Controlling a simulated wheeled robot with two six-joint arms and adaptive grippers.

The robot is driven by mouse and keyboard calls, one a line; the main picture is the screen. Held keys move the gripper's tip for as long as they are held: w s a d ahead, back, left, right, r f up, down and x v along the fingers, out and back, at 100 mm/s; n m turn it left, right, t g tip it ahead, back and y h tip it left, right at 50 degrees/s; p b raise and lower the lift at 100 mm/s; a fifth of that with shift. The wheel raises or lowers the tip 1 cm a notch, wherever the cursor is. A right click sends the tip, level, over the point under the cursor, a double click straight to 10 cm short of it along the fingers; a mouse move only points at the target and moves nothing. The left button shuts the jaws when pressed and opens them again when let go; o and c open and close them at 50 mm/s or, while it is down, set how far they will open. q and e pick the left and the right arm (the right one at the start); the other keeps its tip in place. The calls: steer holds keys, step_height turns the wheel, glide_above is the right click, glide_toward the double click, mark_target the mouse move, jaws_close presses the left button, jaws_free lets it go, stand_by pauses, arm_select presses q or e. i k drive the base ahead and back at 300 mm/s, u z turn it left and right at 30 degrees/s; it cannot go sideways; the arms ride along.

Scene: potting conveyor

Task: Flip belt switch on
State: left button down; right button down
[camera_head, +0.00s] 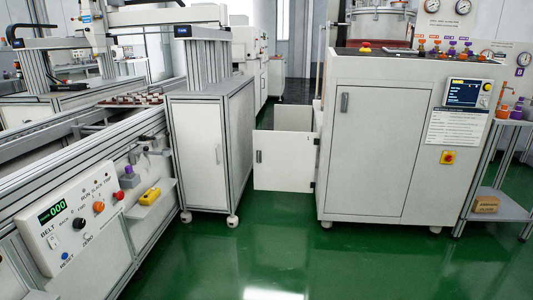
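The belt control panel (100,248) is a white box on the side of the conveyor frame at the lower left. Its green display (52,212) reads 000. A small light switch (53,242) sits under the word BELT; it is too small to tell its position. A black knob (79,224), an orange knob (99,207), a red button (118,195) and a blue button (65,256) are also on the panel. Neither of my grippers is in view.
A small shelf holding a yellow device (150,196) is right of the panel. A white cabinet on casters (212,150) stands beside the conveyor. The green floor (290,255) in front is clear.

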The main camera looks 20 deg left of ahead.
mark_target(53, 242)
steer(key=u, duration=0.8)
steer(key=i, duration=1)
steer(key=u, duration=0.95)
